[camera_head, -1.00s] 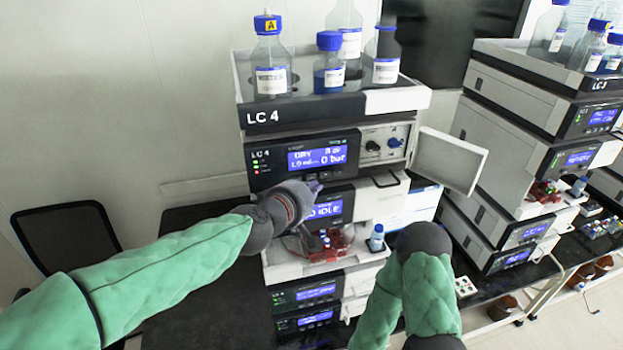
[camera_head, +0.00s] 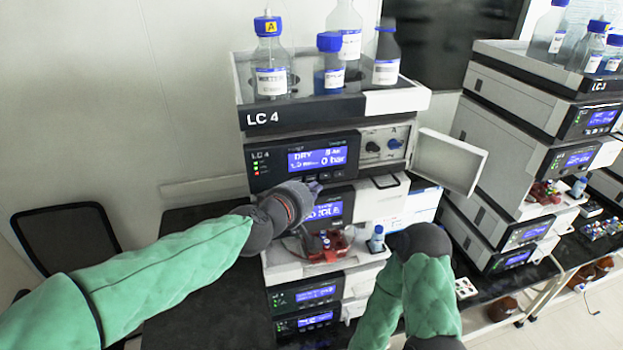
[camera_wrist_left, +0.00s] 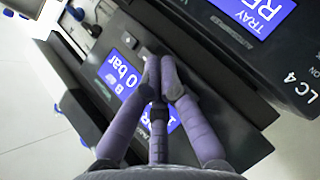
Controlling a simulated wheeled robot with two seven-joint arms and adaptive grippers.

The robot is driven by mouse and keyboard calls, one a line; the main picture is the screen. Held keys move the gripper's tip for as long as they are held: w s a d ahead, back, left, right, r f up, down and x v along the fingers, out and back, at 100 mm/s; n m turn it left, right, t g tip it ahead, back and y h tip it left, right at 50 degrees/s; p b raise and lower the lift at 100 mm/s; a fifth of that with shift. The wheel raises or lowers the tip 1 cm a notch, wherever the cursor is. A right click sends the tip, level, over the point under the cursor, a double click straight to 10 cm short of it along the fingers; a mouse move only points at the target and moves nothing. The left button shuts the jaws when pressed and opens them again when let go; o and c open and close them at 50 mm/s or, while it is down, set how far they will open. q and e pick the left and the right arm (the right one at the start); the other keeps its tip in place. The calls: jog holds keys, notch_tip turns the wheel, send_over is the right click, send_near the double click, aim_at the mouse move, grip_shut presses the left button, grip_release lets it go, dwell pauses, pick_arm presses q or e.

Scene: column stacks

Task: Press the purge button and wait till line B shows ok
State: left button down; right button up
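The LC 4 pump module (camera_head: 270,180) has a blue display (camera_head: 318,158) reading "DRY" and "0 bar"; the small line text is too blurred to read surely. My left gripper (camera_head: 314,188) is at the panel's lower edge, below that display. In the left wrist view its purple fingers (camera_wrist_left: 158,70) are drawn together and hold nothing. Their tips are close to small panel buttons (camera_wrist_left: 140,50), beside the "0 bar" display (camera_wrist_left: 122,76). The fingers partly cover the panel, so I cannot tell which button is the purge button or whether it is touched.
Capped bottles (camera_head: 271,60) stand in the top tray (camera_head: 300,112). An open white door (camera_head: 450,162) sticks out to the right. Below are an "IDLE"-like display (camera_head: 324,211), red parts (camera_head: 330,245) and a small blue-capped vial (camera_head: 377,238). A second stack (camera_head: 510,120) stands right.

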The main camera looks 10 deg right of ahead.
pick_arm(q)
jog(key=shift+w, duration=0.15)
dwell(0.3)
jog(key=shift+w, duration=0.3)
jog(key=shift+w, duration=0.35)
dwell(0.7)
jog(key=shift+s, duration=0.85)
jog(key=shift+s+p, duration=0.7)
jog(key=shift+s, duration=1.8)
dwell(2.8)
